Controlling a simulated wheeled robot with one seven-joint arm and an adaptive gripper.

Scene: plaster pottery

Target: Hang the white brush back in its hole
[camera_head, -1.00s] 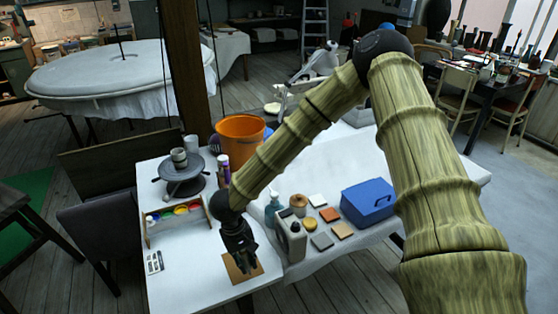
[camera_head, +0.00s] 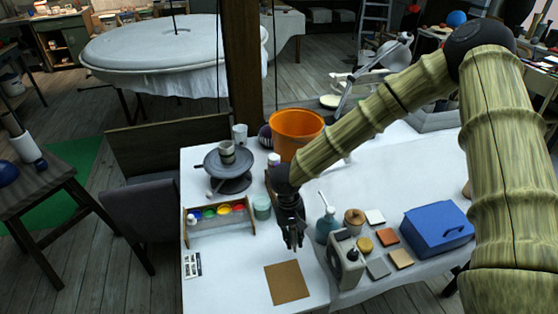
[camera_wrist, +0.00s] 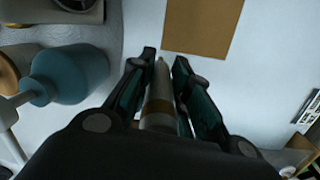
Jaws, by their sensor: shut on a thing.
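My gripper (camera_head: 293,243) is above the white table, just behind the brown square board (camera_head: 288,283) in the head view. In the wrist view my gripper (camera_wrist: 163,75) is shut on the white brush (camera_wrist: 160,93). The brush shows as a pale, tapered piece with a brown band, its tip pointing toward the brown board (camera_wrist: 203,25). The brush cannot be made out in the head view. A wooden rack (camera_head: 222,232) with several coloured paints stands to the left of my gripper. I cannot make out a hole in it.
A teal jar (camera_head: 262,207) and orange bucket (camera_head: 296,130) are behind. A blue box (camera_head: 438,232) is farther right.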

